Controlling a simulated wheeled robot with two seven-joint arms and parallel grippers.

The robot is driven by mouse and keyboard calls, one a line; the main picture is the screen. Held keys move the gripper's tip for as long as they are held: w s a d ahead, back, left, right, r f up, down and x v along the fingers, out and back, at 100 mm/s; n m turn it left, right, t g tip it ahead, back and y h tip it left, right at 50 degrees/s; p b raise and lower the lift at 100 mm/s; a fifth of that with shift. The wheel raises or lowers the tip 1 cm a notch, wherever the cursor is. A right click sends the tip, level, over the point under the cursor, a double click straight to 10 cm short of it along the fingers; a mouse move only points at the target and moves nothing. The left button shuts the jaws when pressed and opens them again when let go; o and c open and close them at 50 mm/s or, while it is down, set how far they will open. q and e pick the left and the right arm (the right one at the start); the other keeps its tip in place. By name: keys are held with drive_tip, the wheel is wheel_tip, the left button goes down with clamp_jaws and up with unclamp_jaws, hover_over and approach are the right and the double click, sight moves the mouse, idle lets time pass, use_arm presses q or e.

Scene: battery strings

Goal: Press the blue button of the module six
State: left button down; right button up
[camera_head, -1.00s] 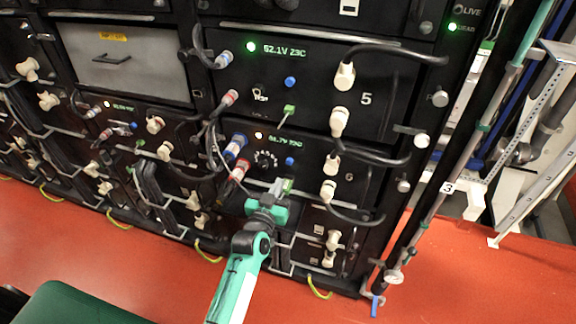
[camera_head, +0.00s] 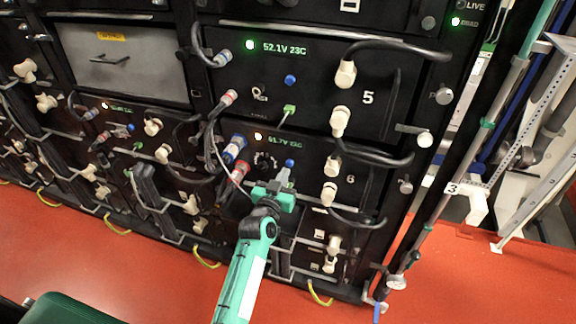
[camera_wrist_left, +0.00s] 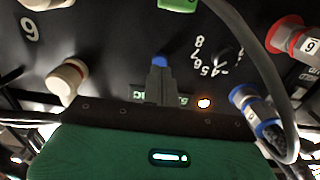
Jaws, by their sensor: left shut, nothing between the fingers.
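Module six is the black panel (camera_head: 318,178) marked 6, with a green readout and an orange light. Its blue button (camera_head: 289,162) sits right of a black rotary dial (camera_head: 264,161). My left gripper (camera_head: 284,178) is shut and empty, its tips just below the button. In the left wrist view, which shows the panel upside down, the shut fingers (camera_wrist_left: 158,82) point at the blue button (camera_wrist_left: 160,60) and overlap its edge. I cannot tell if they touch it. The fingers partly hide the readout there. My right gripper is not in view.
Module five (camera_head: 318,72), above, has its own blue button (camera_head: 290,80) and a green plug (camera_head: 289,110). Blue and red cable plugs (camera_head: 235,148) stand left of the dial. Cream connectors (camera_head: 331,167) with black cables stand to the right. The red floor in front is open.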

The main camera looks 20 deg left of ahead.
use_arm(q)
drive_tip(key=shift+w, duration=1.3)
drive_tip(key=shift+s+r+p, duration=0.1)
drive_tip(key=shift+s+p, duration=0.3)
drive_tip(key=shift+s, duration=0.45)
drive_tip(key=s+p, duration=0.2)
drive_tip(key=s, duration=0.4)
drive_tip(key=shift+s+p, duration=0.15)
drive_tip(key=shift+p, duration=0.25)
drive_tip(key=shift+a, duration=0.1)
